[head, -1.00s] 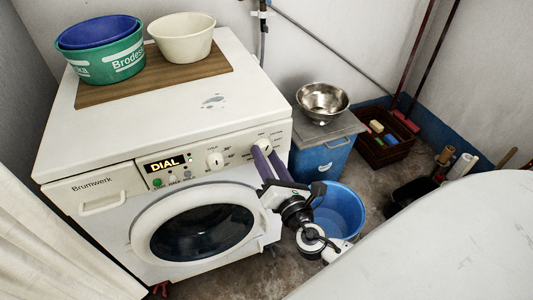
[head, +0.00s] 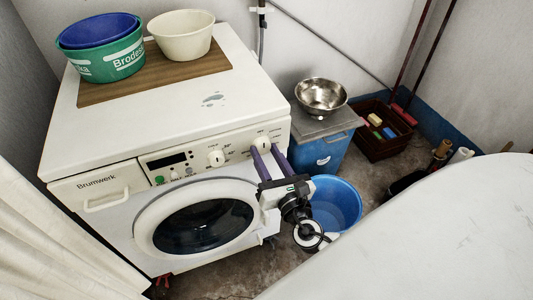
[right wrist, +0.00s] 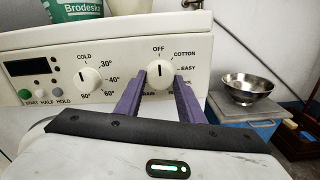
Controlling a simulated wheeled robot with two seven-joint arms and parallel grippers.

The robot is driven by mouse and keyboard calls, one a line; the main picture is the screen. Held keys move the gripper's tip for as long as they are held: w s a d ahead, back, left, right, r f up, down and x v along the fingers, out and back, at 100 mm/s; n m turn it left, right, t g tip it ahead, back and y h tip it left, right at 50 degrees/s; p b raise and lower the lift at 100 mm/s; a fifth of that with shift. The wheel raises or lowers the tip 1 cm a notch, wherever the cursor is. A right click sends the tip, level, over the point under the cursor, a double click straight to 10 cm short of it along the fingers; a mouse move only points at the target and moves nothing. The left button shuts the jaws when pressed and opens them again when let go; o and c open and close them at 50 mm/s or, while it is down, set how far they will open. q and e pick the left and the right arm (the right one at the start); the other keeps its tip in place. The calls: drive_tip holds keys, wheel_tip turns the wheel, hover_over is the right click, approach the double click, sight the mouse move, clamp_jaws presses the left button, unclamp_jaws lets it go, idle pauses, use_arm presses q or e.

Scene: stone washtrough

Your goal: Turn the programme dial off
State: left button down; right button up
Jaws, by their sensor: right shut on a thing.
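The programme dial (head: 262,142) is a round cream knob at the right end of the washing machine's control panel. In the right wrist view, the dial (right wrist: 160,72) has its dark mark pointing up at the OFF label. My right gripper (right wrist: 160,84) has its two purple fingers on either side of the dial, shut on it. It also shows in the head view (head: 263,150), reaching in from the front right. The machine's display (head: 168,161) is dark. My left gripper is not in view.
A temperature dial (right wrist: 90,80) sits left of the programme dial, with buttons (right wrist: 40,96) further left. Tubs (head: 100,58) stand on a board on the washing machine (head: 140,120). A blue bucket (head: 335,205) stands close to my right arm, and a steel bowl (head: 322,95) is behind.

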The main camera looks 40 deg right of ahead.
drive_tip(key=o, duration=1)
drive_tip(key=shift+o, duration=0.2)
drive_tip(key=shift+s, duration=0.1)
drive_tip(key=v, duration=1)
drive_tip(key=shift+b, duration=0.45)
